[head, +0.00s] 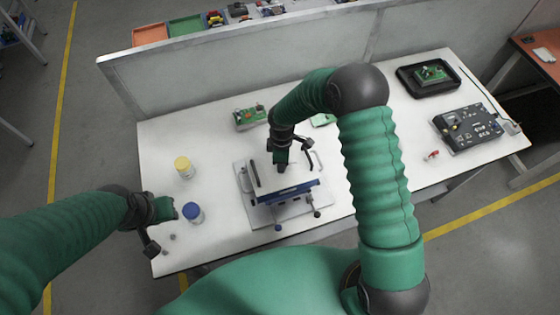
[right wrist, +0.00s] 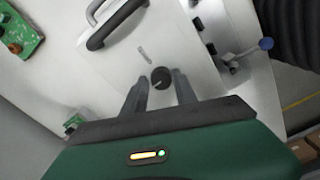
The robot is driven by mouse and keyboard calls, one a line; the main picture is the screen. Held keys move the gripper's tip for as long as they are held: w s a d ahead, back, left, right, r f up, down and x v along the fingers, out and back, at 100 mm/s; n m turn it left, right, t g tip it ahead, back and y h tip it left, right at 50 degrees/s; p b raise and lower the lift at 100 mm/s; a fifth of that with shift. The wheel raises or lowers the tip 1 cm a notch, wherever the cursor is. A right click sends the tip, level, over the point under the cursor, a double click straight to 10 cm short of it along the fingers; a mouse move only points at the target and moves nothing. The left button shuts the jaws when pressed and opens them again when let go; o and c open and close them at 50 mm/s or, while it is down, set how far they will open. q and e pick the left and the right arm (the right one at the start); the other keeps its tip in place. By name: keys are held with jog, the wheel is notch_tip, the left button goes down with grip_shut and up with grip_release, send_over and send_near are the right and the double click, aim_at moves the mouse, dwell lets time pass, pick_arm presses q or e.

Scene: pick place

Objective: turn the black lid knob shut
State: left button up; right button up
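The black lid knob (right wrist: 161,77) sits on the white lid (right wrist: 185,45) of a case, seen in the right wrist view. My right gripper (right wrist: 160,88) is open, with one finger on each side of the knob and a gap visible around it. Whether the fingertips touch the knob cannot be told. In the head view the right gripper (head: 281,166) points down over the white case (head: 300,186) and hides the knob. My left gripper (head: 160,225) is at the table's left edge, beside the blue-capped jar (head: 193,213); its fingers are not clear.
A black handle (right wrist: 118,22) and a blue-tipped lever (right wrist: 265,44) stand near the knob. A yellow-capped jar (head: 184,167), a green circuit board (head: 250,117), a black tray (head: 428,76) and a dark electronics box (head: 467,128) are on the white table (head: 150,150).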

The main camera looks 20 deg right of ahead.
jog(key=shift+o, duration=1.3)
notch_tip(320, 180, up, 17)
jog(key=b, duration=0.1)
jog(key=shift+f, duration=0.2)
jog(key=shift+d, duration=0.1)
